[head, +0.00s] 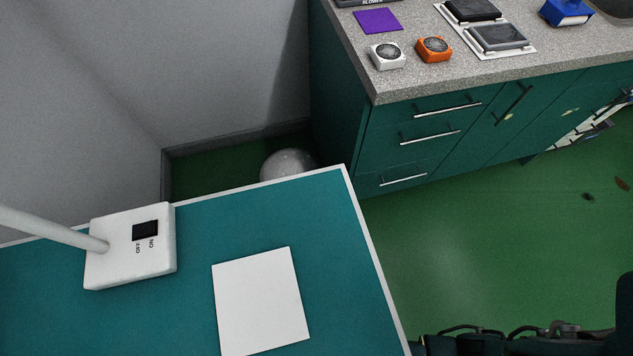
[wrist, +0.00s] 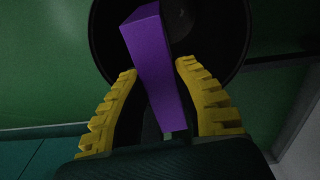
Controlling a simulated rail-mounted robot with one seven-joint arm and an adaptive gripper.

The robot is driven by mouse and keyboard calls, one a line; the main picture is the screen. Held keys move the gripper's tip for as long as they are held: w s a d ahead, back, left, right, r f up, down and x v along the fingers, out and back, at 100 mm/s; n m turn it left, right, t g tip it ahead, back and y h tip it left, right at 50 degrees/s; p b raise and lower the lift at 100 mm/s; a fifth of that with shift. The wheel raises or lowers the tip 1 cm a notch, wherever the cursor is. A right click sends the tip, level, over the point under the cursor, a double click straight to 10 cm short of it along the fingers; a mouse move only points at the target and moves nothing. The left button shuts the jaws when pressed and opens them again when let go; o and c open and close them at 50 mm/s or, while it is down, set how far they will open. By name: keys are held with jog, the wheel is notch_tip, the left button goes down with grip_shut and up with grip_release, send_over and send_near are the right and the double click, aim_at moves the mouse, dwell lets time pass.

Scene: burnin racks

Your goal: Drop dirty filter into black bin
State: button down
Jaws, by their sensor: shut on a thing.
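My gripper (wrist: 158,72), with yellow ribbed fingers, shows in the wrist view. It is shut on a purple slab-shaped filter (wrist: 158,58), which stands out lengthwise between the fingers. I cannot make out dirt on it. Beyond the fingertips is the round black bin (wrist: 240,40), its open mouth facing the camera. The filter's far end overlaps the bin's opening in the picture. How far it is above the rim I cannot tell. Neither the bin nor my gripper shows in the head view.
A teal table (head: 330,230) holds a white switch box (head: 115,260) and a white sheet (head: 260,300). A counter (head: 400,90) carries a purple square (head: 378,20) and small devices. Green floor (head: 480,240) lies open at right.

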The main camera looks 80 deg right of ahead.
jog(key=c, duration=0.9)
grip_release()
notch_tip(320, 180, up, 12)
